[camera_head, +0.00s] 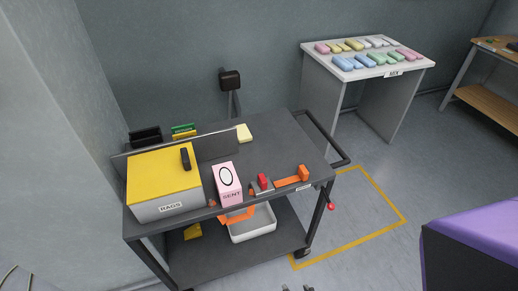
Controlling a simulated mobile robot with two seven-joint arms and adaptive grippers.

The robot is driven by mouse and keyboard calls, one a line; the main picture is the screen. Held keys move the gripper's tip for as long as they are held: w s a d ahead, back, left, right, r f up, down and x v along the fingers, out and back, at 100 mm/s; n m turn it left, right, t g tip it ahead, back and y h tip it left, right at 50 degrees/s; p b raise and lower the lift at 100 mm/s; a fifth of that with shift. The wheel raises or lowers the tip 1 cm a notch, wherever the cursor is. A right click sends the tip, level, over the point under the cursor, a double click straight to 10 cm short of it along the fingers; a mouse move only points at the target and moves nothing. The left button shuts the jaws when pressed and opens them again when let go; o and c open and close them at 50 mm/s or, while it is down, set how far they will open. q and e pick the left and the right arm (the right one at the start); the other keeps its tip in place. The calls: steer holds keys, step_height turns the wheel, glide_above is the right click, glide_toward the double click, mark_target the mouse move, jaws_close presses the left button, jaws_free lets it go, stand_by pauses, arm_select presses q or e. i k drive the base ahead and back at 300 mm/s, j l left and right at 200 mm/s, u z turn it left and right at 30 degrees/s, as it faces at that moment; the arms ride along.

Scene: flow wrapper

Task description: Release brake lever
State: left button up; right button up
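A red ball knob (331,207) sticks out low on the right side of a dark grey cart (270,150), by its front right leg. It looks like the end of the brake lever; the lever's stem is too small to make out. Nothing touches the knob. Two small dark tips (297,288) show at the bottom edge, apart from each other and well below the knob. They may be the fingertips of my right gripper, but most of it is out of frame. My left gripper is not seen.
The cart carries a yellow-lidded RAGS box (160,184), a pink box (228,183) and an orange tool (292,181). A black push handle (325,140) juts right. Yellow floor tape (385,190) marks clear floor. A purple-and-black block (475,245) fills the lower right.

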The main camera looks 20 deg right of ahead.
mark_target(331, 206)
steer(key=z, duration=1.35)
